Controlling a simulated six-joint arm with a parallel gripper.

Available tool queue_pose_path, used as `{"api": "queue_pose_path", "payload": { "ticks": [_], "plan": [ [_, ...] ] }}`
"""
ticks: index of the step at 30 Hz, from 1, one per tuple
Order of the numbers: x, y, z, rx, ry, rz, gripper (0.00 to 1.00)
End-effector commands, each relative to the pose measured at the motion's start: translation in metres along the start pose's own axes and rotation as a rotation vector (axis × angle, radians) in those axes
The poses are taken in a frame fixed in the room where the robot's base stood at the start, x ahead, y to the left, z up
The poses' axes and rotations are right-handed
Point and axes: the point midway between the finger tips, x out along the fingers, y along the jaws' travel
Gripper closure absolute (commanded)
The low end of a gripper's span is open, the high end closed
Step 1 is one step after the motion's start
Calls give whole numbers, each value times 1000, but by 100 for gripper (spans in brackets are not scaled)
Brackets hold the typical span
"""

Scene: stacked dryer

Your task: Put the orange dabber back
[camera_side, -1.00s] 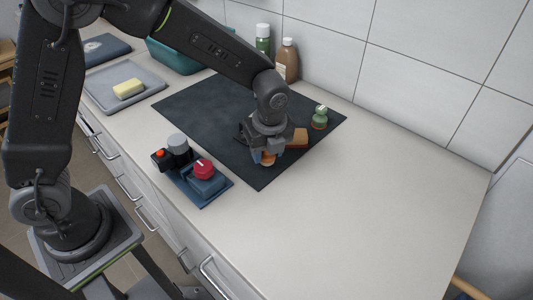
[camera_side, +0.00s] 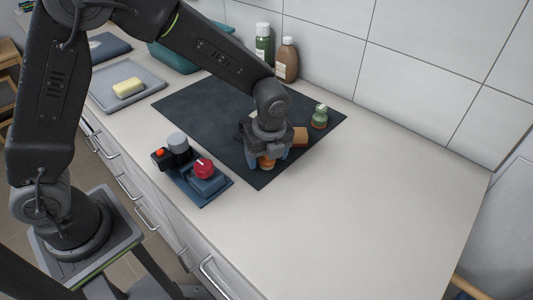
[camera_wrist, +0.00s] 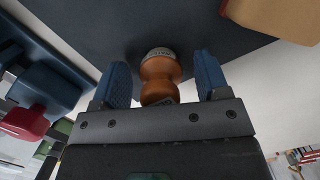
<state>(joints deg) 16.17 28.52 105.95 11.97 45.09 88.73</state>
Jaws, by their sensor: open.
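The orange dabber (camera_wrist: 161,70) has a narrow waist and a pale grey end. In the wrist view it lies between the two blue fingers of my gripper (camera_wrist: 163,78), with a gap on each side. My gripper is open. In the side view my gripper (camera_side: 268,157) is low over the near corner of the dark mat, and part of the orange dabber (camera_side: 267,163) shows between its fingers; the rest is hidden. A blue holder (camera_side: 220,187) stands left of the mat with a red-topped piece (camera_side: 203,168), a grey-topped piece (camera_side: 178,142) and a black piece with an orange-red top (camera_side: 160,154).
A green dabber (camera_side: 319,118) and a tan block (camera_side: 300,136) are on the dark mat (camera_side: 205,105), close right of my gripper. Two bottles (camera_side: 287,60) stand by the tiled wall. A grey tray (camera_side: 150,90) holds a yellow sponge. The right counter is clear.

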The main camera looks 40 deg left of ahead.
Motion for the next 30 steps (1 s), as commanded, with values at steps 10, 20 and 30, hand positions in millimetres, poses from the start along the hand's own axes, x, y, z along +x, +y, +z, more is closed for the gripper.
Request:
{"api": "queue_pose_path", "payload": {
  "ticks": [10, 20, 30],
  "plan": [
    [-39, -1, 0, -1, 0, -7, 31],
    [-104, -1, 0, 0, -1, -4, 31],
    [-124, 0, 0, -1, -1, 0, 31]
  ]
}}
